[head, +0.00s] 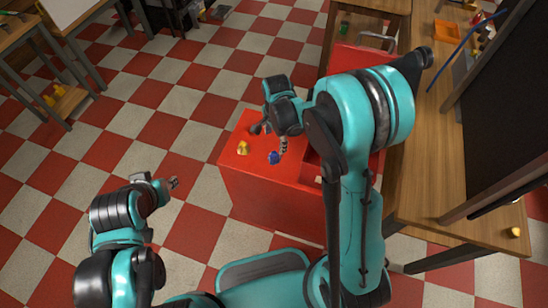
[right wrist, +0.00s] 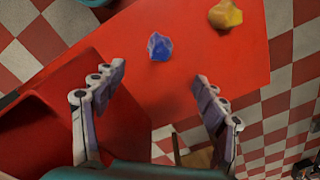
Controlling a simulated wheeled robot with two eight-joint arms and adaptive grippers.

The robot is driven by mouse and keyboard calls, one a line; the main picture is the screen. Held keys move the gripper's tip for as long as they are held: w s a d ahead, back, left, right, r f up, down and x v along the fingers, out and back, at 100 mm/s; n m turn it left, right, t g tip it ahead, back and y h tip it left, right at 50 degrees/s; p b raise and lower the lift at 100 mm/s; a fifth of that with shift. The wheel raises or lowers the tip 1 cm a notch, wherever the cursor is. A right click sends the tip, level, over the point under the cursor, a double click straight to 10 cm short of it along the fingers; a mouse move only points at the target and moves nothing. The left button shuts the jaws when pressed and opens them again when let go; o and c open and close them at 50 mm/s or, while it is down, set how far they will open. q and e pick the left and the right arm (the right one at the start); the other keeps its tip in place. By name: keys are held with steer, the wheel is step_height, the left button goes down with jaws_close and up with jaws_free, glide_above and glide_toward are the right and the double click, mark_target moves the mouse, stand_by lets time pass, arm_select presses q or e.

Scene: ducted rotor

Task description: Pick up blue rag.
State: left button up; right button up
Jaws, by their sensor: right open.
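The blue rag (head: 273,157) is a small crumpled lump on the top of the red cabinet (head: 236,166), close to the front edge in the head view. In the right wrist view the blue rag (right wrist: 159,46) lies just beyond the fingertips, roughly midway between them. My right gripper (head: 270,138) is over the cabinet top by the rag. In the right wrist view my right gripper (right wrist: 160,73) is open with nothing between its fingers. My left gripper (head: 173,183) is over the floor at the left, away from the cabinet; its fingers are too small to read.
A yellow rag (head: 243,148) lies left of the blue one on the cabinet. An open red compartment (right wrist: 60,125) is at the left in the wrist view. A wooden workbench (head: 415,160) stands to the right. The checkered floor at the left is largely clear.

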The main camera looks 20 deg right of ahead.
mark_target(274, 153)
steer(key=shift+w+a+f+m, duration=0.15)
steer(key=shift+f+m, duration=0.35)
steer(key=shift+f, duration=0.7)
step_height(274, 153, down, 3)
steer(key=shift+r+b, duration=0.15)
steer(key=shift+b, duration=0.45)
step_height(274, 153, down, 5)
steer(key=b, duration=0.2)
steer(key=shift+b, duration=0.3)
steer(key=shift+r, duration=0.1)
steer(key=c, duration=1.4)
step_height(274, 153, up, 10)
steer(key=p, duration=0.4)
